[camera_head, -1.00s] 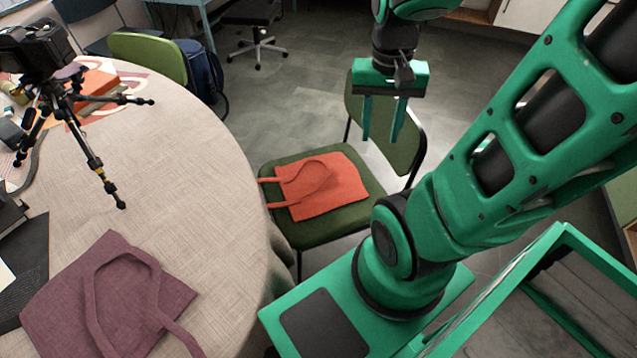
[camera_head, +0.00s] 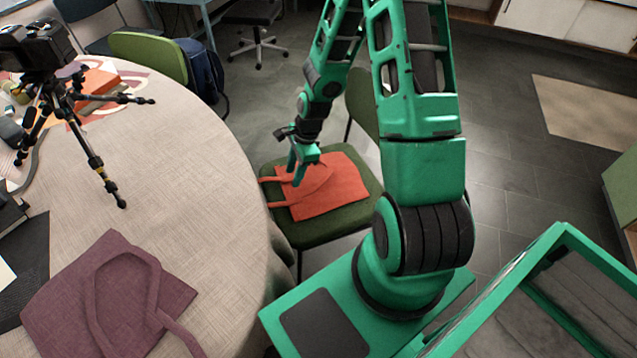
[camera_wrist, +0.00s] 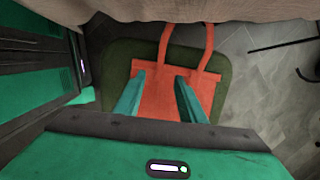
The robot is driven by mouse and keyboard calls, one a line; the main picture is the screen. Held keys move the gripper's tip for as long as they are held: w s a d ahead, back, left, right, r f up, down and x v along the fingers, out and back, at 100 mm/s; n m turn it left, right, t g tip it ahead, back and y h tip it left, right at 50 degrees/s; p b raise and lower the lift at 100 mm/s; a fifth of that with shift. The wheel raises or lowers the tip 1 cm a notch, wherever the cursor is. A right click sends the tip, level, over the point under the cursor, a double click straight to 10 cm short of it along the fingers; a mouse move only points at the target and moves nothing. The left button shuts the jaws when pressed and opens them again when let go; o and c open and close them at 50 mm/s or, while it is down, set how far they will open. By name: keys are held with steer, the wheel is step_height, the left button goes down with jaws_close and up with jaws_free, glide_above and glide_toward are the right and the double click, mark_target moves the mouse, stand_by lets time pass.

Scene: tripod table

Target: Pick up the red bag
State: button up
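The red bag (camera_head: 326,193) lies flat on the green seat of a chair, with its handles pointing left toward the table. It also shows in the wrist view (camera_wrist: 164,101), its handles pointing up in that picture. My gripper (camera_head: 295,178) is over the handle side of the bag in the head view. In the wrist view my gripper (camera_wrist: 158,92) has its two fingers apart, with the bag seen between and beyond them. Nothing is held. The gap between fingertips and bag is hard to judge.
The chair seat (camera_head: 310,231) stands close to the round table (camera_head: 165,158). A purple bag (camera_head: 85,300) and a tripod with a camera (camera_head: 88,150) are on the table. The tablecloth edge (camera_wrist: 190,10) hangs near the handles. Open floor (camera_head: 505,160) lies to the right.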

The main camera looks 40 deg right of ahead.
mark_target(269, 204)
steer(key=w+a+f+m, duration=0.1)
steer(key=a+f, duration=0.1)
steer(key=f, duration=0.1)
steer(key=w+a+f+m+y, duration=0.1)
steer(key=a+f, duration=0.1)
steer(key=f, duration=0.2)
steer(key=w+a+f+m, duration=0.1)
steer(key=a+f, duration=0.1)
steer(key=f, duration=0.1)
steer(key=shift+a+f+t, duration=0.3)
steer(key=shift+a+t, duration=0.1)
steer(key=shift+a+x, duration=0.15)
steer(key=shift+x, duration=1.15)
steer(key=shift+a+x, duration=0.15)
steer(key=shift+x, duration=1.2)
steer(key=shift+r, duration=0.15)
jaws_close()
